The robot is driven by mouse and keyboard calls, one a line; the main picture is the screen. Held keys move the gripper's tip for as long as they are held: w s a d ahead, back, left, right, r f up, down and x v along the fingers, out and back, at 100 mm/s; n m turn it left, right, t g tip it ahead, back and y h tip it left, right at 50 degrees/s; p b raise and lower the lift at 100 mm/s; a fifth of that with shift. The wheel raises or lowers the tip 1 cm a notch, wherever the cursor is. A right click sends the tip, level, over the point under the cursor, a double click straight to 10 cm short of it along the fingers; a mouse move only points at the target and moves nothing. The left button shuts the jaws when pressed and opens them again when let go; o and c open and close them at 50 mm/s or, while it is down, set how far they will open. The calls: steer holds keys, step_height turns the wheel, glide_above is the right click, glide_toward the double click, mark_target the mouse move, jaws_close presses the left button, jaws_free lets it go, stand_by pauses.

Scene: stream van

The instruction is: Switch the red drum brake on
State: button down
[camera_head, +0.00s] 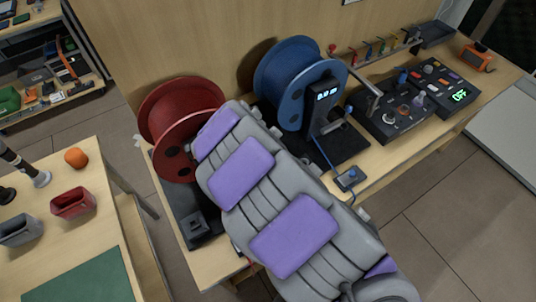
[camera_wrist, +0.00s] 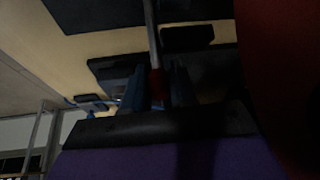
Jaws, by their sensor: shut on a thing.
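The red drum (camera_head: 178,112) stands on the bench behind my arm, which covers its right side. Its dark base (camera_head: 198,226) shows in front of it. In the wrist view the drum (camera_wrist: 285,70) fills the right edge. My gripper (camera_wrist: 157,90) has its two blue fingers on either side of a thin metal brake lever (camera_wrist: 152,40) with a red grip (camera_wrist: 156,82). The fingers are shut on this red grip. In the head view my arm hides the gripper and the lever. The wrist view is dark, so the lever's exact setting cannot be told.
A blue drum (camera_head: 286,78) with a dark post and display stands right of my arm. Further right are a black control panel (camera_head: 393,113) and an orange device (camera_head: 476,57). A separate table (camera_head: 95,215) at left holds a red bin (camera_head: 73,203) and an orange ball (camera_head: 76,158).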

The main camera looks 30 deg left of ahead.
steer(key=shift+s+a+r+t+b, duration=0.3)
steer(key=shift+s+t+b, duration=0.25)
steer(key=shift+b, duration=0.25)
steer(key=shift+h, duration=0.3)
steer(key=c, duration=1)
jaws_free()
steer(key=shift+a, duration=0.1)
steer(key=shift+o, duration=0.2)
